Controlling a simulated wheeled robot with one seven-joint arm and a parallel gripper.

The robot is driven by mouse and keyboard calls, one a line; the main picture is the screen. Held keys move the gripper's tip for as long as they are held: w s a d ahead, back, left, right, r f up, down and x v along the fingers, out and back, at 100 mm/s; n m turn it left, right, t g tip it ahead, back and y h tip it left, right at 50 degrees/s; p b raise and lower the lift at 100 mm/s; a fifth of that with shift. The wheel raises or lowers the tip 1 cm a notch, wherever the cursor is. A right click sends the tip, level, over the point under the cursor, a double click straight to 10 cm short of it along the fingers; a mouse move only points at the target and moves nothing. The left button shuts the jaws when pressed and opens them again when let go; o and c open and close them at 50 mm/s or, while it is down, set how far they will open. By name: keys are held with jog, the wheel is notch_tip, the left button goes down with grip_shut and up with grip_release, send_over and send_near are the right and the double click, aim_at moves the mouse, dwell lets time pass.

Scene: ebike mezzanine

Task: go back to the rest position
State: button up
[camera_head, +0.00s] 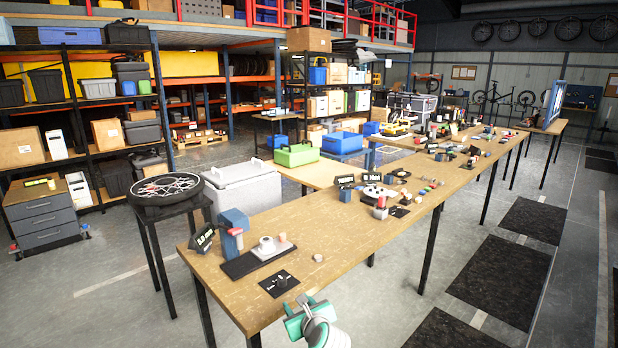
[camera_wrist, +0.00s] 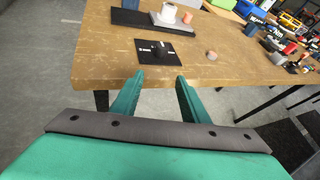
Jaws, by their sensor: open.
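My gripper (camera_head: 302,313) is green and shows at the bottom of the head view, beside the near end of the long wooden workbench (camera_head: 300,217). In the wrist view its two green fingers (camera_wrist: 156,96) are apart, with nothing between them. They point towards the bench's near edge (camera_wrist: 105,82).
A dark board (camera_head: 240,264) with a light block and cup stands further in, by a blue device (camera_head: 232,222). A black stool with a wheel (camera_head: 165,188) and a grey box (camera_head: 243,188) stand left of the bench. Dark mats (camera_head: 502,272) lie on open floor at right.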

jog(key=s+d+f+n+h, duration=0.4)
jog(key=s+d+f+n, duration=0.2)
jog(key=s+d+f, duration=0.4)
jog(key=s+d+f+n+t+h, duration=0.1)
jog(key=s+d+f+n, duration=0.25)
jog(key=s, duration=0.35)
jog(key=s+d+f+n+h, duration=0.1)
jog(key=s+d+f+n, duration=0.15)
jog(key=s+n, duration=0.4)
jog(key=s+a+f+n+t, duration=0.15)
jog(key=s+n, duration=0.25)
jog(key=s, duration=0.7)
jog(key=s+a+n, duration=0.3)
jog(key=s, duration=0.7)
jog(key=s+a+r+n, duration=0.3)
jog(key=s+a+r, duration=0.1)
jog(key=s, duration=0.4)
jog(key=s+a+r+n+y, duration=0.1)
jog(key=s+a+r+n, duration=0.2)
jog(key=s, duration=0.5)
notch_tip(320, 180, up, 2)
jog(key=shift+s+a+r+n, duration=0.1)
jog(key=shift+s+a+n, duration=0.1)
jog(key=shift+a+n, duration=0.3)
jog(key=shift+t, duration=0.25)
